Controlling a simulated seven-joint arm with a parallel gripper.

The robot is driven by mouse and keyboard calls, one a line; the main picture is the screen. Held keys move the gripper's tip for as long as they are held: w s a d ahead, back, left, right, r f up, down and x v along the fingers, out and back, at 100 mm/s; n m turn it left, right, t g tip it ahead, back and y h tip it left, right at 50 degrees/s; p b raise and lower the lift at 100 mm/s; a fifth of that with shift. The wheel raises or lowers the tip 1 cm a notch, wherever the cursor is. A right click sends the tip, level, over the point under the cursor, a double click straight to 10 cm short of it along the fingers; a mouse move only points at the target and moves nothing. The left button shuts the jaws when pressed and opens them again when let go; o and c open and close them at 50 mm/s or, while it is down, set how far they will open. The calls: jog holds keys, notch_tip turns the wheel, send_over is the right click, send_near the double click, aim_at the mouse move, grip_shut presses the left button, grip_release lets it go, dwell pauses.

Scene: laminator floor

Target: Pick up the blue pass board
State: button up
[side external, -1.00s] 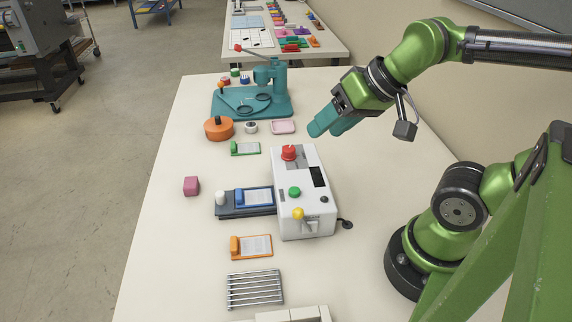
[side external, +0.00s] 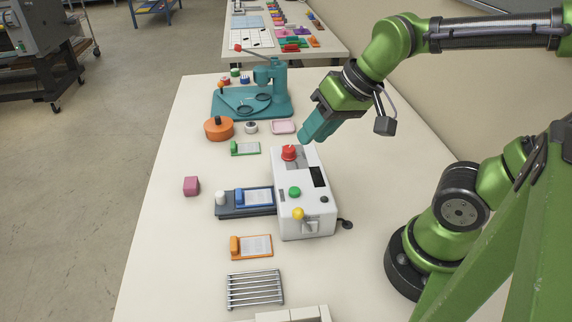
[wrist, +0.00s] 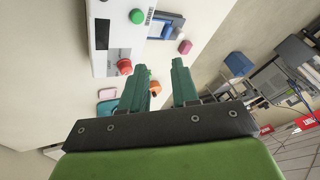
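The blue pass board (side external: 254,198) lies on the dark feed tray (side external: 231,212) on the left side of the white laminator machine (side external: 305,222). It has a white sheet and a blue clip at its left end. In the wrist view part of the blue board (wrist: 155,27) shows beside the machine, near the top edge. My gripper (side external: 309,138) is above and behind the machine's far end, well apart from the board. Its two teal fingers (wrist: 158,80) are spread with nothing between them.
The machine carries a red knob (side external: 289,153), a green button (side external: 294,191) and a yellow knob (side external: 298,213). A green board (side external: 246,148) and an orange board (side external: 257,246) lie on either side. A teal press (side external: 268,75) stands behind. A pink cube (side external: 190,186) sits left.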

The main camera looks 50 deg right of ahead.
jog(key=w+a+f+g, duration=0.1)
jog(key=w+a+g, duration=0.2)
jog(key=w, duration=0.5)
jog(key=m+g+h, duration=0.2)
jog(key=m+g, duration=0.1)
jog(key=m, duration=0.2)
send_over(239, 193)
notch_tip(239, 193, down, 3)
notch_tip(239, 193, down, 16)
jog(key=shift+f, duration=0.1)
grip_shut()
